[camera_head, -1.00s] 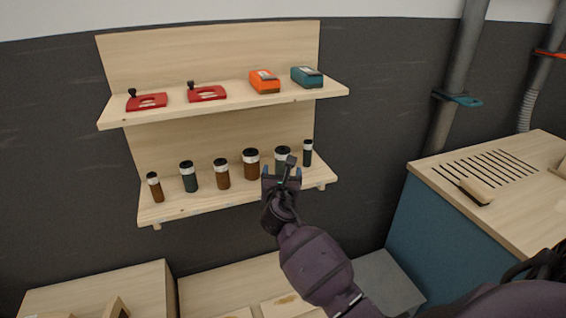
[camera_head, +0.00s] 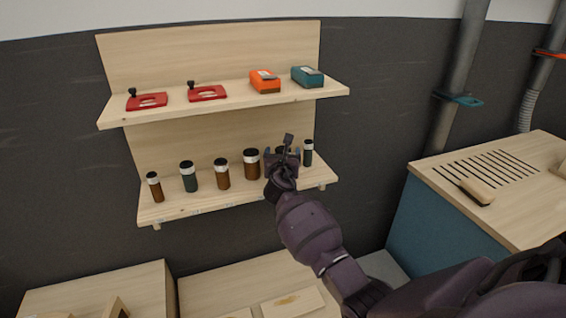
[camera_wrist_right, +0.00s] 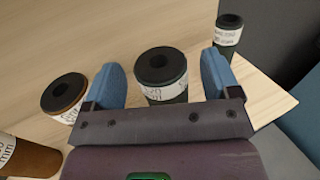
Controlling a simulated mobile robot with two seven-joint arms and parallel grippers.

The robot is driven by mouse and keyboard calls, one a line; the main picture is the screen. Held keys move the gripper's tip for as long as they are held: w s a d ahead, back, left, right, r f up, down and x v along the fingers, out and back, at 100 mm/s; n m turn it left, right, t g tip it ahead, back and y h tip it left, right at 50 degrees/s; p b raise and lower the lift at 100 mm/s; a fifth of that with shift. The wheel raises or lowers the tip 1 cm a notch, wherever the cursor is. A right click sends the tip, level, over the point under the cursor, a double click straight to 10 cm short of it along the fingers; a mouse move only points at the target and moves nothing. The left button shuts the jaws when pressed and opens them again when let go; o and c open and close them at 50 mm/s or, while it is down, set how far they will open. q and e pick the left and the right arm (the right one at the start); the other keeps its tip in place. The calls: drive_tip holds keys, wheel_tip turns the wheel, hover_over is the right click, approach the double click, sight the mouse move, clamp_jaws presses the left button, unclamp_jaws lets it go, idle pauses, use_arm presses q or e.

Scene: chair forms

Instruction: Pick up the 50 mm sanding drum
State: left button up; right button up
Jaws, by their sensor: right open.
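Several sanding drums with white label bands stand upright on the lower shelf. In the right wrist view a dark drum (camera_wrist_right: 163,92) stands between the two blue fingers of my right gripper (camera_head: 282,155). The gripper is open, with a gap visible on the left side of the drum. The drum's label is partly readable, ending in "mm"; its size is not clear to me. In the head view my gripper mostly hides this drum. My left gripper is not in view.
Slim dark drum (camera_head: 307,153) stands to the right, large brown drum (camera_head: 251,164) close to the left. More drums stand further left. The upper shelf (camera_head: 225,105) above holds red holders and orange and teal boxes. A slotted bench (camera_head: 520,215) is at right.

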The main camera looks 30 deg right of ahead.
drive_tip(key=shift+w+d, duration=0.4)
drive_tip(key=shift+w, duration=0.1)
drive_tip(key=c, duration=1.1)
